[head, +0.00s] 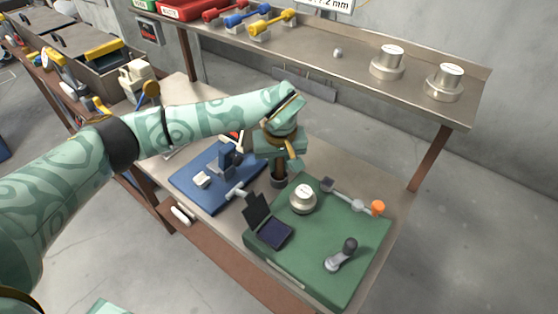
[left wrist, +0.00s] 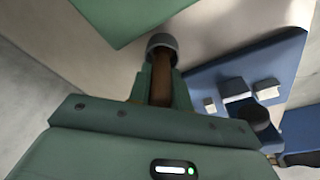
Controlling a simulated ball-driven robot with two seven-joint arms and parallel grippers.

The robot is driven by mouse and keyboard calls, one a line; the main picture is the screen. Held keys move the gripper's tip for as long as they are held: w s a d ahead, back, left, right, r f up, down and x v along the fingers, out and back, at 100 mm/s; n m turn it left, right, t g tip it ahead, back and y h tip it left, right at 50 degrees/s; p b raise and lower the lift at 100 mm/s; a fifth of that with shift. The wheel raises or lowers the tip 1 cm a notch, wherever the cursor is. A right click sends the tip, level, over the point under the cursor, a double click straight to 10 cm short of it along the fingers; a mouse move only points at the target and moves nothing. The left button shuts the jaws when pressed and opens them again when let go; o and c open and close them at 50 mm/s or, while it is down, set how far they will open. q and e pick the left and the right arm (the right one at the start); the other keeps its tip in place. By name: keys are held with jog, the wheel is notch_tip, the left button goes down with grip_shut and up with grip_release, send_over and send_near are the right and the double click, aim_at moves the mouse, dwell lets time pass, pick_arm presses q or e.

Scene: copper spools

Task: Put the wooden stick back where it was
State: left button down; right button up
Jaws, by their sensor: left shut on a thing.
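My left gripper (head: 280,158) points down at the table between the blue mat and the green mat. It is shut on the brown wooden stick (head: 279,169), which looks upright in the head view. The left wrist view shows the stick (left wrist: 161,90) between the two fingers. Its lower end meets a grey round cup (head: 279,182), which also shows in the left wrist view (left wrist: 161,43). Whether the stick's end sits inside the cup or just over it, I cannot tell. The stick's upper part is hidden by the gripper.
A raised shelf (head: 350,85) runs behind.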

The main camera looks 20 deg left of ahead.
pick_arm(q)
jog(key=c, duration=1.3)
grip_release()
jog(key=shift+f, duration=0.1)
jog(key=shift+s+d+r+p, duration=0.15)
jog(key=shift+s+r+p, duration=0.25)
jog(key=shift+r, duration=1.65)
jog(key=shift+s+d+r+p, duration=0.15)
jog(key=shift+r+p, duration=0.3)
jog(key=shift+r, duration=1.55)
jog(key=shift+s+d+r+p, duration=0.1)
jog(key=shift+s+r+p, duration=0.3)
jog(key=shift+r, duration=1.65)
